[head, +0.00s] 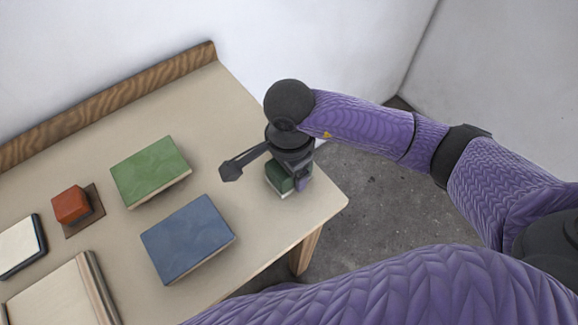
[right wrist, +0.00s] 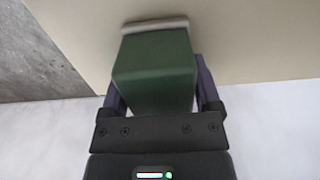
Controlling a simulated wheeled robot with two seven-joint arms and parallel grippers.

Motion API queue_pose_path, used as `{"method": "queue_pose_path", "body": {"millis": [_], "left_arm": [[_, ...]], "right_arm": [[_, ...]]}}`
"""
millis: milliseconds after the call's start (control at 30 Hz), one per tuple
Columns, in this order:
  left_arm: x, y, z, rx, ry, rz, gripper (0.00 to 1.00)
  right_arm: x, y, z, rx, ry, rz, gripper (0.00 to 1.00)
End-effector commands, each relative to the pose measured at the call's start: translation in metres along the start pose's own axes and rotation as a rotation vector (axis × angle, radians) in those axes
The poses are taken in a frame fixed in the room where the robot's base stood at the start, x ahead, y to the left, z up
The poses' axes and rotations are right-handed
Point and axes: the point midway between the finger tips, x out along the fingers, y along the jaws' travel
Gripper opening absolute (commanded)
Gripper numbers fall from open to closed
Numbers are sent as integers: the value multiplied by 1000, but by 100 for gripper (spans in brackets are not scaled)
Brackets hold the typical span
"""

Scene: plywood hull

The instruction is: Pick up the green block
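The green block (right wrist: 155,72) stands on a thin light pad (right wrist: 153,26) near the table's right end. In the head view the block (head: 277,177) is partly hidden under my right gripper (head: 291,183), which reaches down over it. In the right wrist view, the right gripper's purple fingers (right wrist: 158,92) lie along both sides of the block, very close to it or touching it. I cannot tell whether they press on it. The block still appears to rest on its pad. My left gripper is not in view.
Left of it on the table (head: 245,105) are a green book-like slab (head: 150,170), a blue slab (head: 188,238), a red block (head: 71,204) on a brown pad (head: 97,204), and pale flat items (head: 18,247). A wooden ledge (head: 110,104) runs along the back edge.

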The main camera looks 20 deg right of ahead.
Motion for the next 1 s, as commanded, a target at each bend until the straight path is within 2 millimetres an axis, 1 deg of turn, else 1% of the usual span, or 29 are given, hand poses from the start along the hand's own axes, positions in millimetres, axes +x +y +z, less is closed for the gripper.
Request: {"method": "queue_pose_path", "body": {"millis": [33,67,100,133,300,367,467,600,700,833,1000], "left_arm": [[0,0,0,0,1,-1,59],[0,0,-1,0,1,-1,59],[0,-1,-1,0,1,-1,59],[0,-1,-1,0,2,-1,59],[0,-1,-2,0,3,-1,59],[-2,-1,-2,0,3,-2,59],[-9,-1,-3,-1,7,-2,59],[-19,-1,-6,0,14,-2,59],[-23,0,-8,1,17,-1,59],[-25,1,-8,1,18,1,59],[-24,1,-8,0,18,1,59]], "right_arm": [[0,0,0,0,0,0,36],[0,0,0,0,0,0,30],[0,0,0,0,0,0,22],[0,0,0,0,0,-1,18],[-1,0,0,0,0,-1,18],[-6,-1,0,0,1,-3,18],[-28,-1,0,-1,2,-6,18],[-68,-1,0,0,1,-7,18],[-88,-1,0,0,1,-5,18],[-100,0,0,0,0,-1,18],[-101,0,0,0,0,0,18]]}}
